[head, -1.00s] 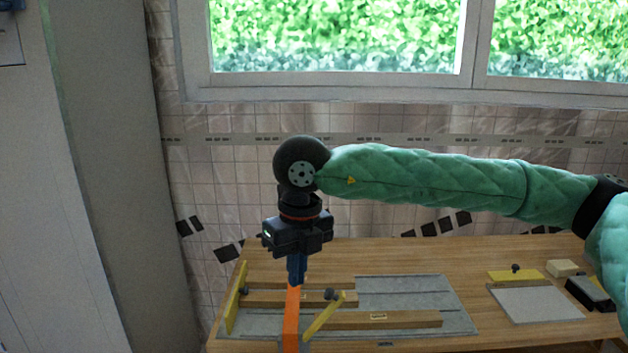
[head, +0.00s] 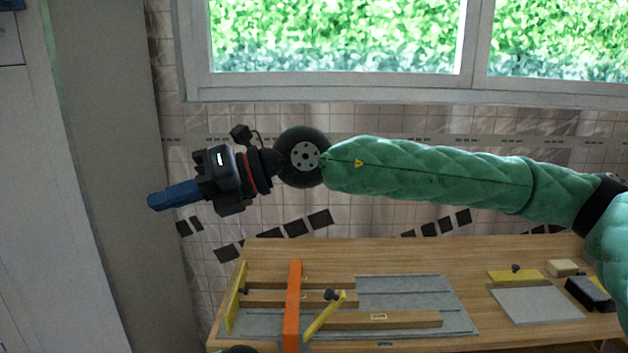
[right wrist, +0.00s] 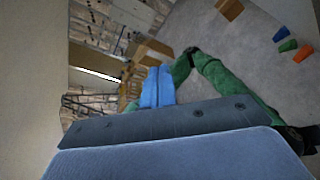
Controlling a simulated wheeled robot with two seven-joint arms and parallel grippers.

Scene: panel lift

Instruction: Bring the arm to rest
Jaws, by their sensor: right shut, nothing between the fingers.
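My right arm (head: 430,175), in a green quilted sleeve, reaches in from the right in the head view. Its wrist is bent so that the right gripper (head: 155,202) points left and slightly down. Its blue fingers are together and hold nothing. They are in the air in front of the grey wall, left of and above the workbench, clear of everything on it. The same shut blue fingers (right wrist: 157,86) show in the right wrist view. My left gripper's fingers do not show.
The wooden workbench (head: 390,255) has a grey panel (head: 420,293), wooden bars, yellow pieces and an upright-looking orange bar (head: 293,300) at its front. A pale plate (head: 535,303) and dark block (head: 590,293) lie at right. A grey wall column (head: 110,120) stands at left.

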